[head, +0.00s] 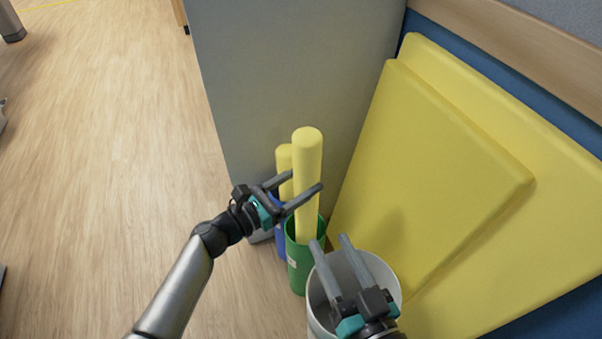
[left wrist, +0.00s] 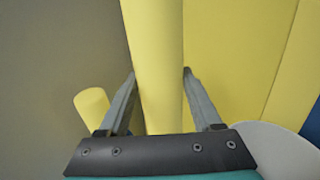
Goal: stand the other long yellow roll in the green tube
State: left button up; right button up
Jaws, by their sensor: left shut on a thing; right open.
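A long yellow roll (head: 308,165) stands nearly upright in the head view, its lower end at the mouth of the green tube (head: 301,268). I cannot tell how deep it sits in the tube. My left gripper (head: 306,182) is shut on this roll, one finger on each side; the roll (left wrist: 157,60) also shows between the fingers in the left wrist view. A second yellow roll (head: 284,159) stands behind, in the blue tube (head: 280,240); its top (left wrist: 91,102) shows left of the fingers in the wrist view. My right gripper (head: 329,243) is open and empty above the white bin.
The white bin (head: 390,272) stands right of the green tube. Large yellow pads (head: 440,160) lean against the blue and wooden wall at right. A grey panel (head: 270,70) rises behind the tubes.

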pick_arm(q)
jog(key=shift+f, duration=1.95)
jog(key=o, duration=1.5)
jog(key=shift+p+v, duration=2.25)
jog(key=shift+v, duration=5.35)
pick_arm(e)
jog(key=d+f+g+h, duration=0.3)
jog(key=d+g, duration=0.3)
jog(key=g, duration=0.1)
jog(key=shift+s+d+f+n+g+h, duration=0.2)
jog(key=shift+s+d+n+g+h, duration=0.15)
jog(key=shift+s+n+g+h, duration=0.05)
